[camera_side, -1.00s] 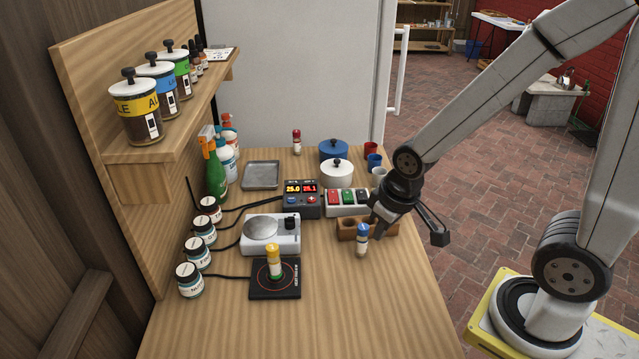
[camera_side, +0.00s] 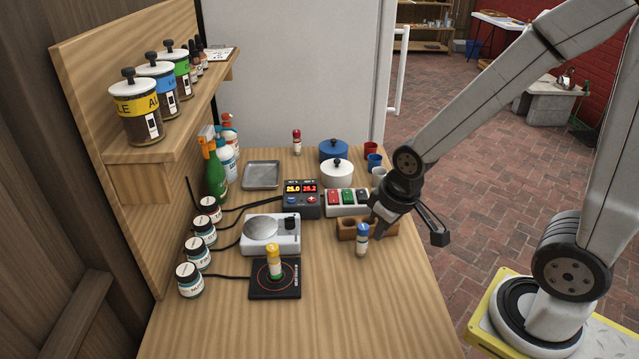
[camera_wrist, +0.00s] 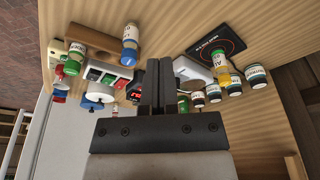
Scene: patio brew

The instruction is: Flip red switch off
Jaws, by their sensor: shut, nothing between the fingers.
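A white switch box (camera_side: 347,203) stands on the bench with a red switch (camera_side: 333,198) at its left end and a green one beside it. It also shows in the wrist view (camera_wrist: 90,68), turned round, with the red switch (camera_wrist: 124,84) near my fingers. Whether the red switch is on or off is too small to tell. In the wrist view my closed fingers (camera_wrist: 158,64) are apart from the switches.
A wooden block (camera_side: 349,231) with holes and a blue-capped vial (camera_side: 362,241) stand in front of the switch box. A controller with a lit display (camera_side: 301,205) is at its left, a white pot (camera_side: 337,175) behind. The front right bench is clear.

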